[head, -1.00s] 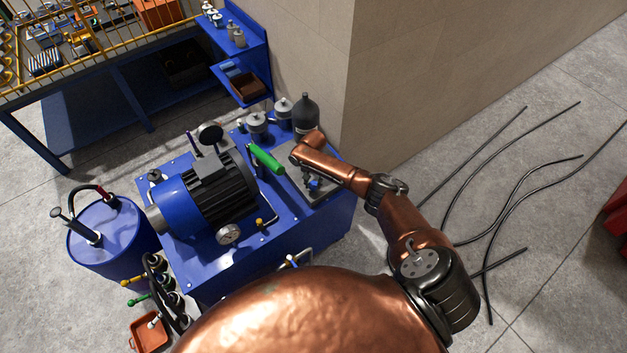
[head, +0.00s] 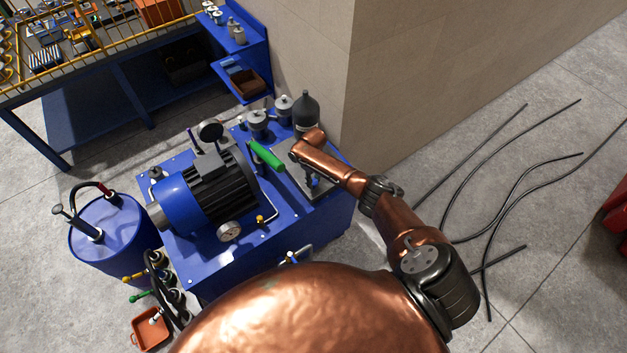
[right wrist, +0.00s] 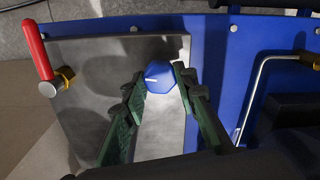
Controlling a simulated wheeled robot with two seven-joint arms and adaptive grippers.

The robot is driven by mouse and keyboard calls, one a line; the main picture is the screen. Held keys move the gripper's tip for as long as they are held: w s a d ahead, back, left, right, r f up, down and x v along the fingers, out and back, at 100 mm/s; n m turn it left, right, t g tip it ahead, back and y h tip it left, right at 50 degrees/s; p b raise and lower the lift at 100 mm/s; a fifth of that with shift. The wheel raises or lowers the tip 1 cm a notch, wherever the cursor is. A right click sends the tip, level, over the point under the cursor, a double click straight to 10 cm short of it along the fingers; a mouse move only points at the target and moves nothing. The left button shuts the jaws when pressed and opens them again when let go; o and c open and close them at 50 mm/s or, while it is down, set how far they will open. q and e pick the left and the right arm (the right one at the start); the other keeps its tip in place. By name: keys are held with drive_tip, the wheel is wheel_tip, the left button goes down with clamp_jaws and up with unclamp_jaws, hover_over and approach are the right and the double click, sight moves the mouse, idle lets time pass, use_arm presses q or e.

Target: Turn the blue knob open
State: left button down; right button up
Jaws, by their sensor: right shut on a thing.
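The blue knob (right wrist: 160,77) shows in the right wrist view, in front of a grey metal plate (right wrist: 90,65). It has a faceted face with a short white mark. My right gripper (right wrist: 160,80) has its two green-padded fingers on either side of the knob and is shut on it. In the head view my right gripper (head: 312,184) points down over the grey plate at the right end of the blue machine (head: 335,215). My copper forearm partly covers it there, and the knob cannot be made out clearly. My left gripper is not in view.
A red-handled valve (right wrist: 36,52) is at the plate's left edge, and a bent metal pipe (right wrist: 262,75) is at right. In the head view a green handle (head: 266,156), a motor (head: 205,195) and a dark bottle (head: 306,112) are nearby. Black hoses (head: 490,185) lie on the floor.

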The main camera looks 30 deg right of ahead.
drive_tip(key=shift+n, duration=0.8)
drive_tip(key=o, duration=1.2)
drive_tip(key=shift+c, duration=0.2)
wheel_tip(320, 180, up, 12)
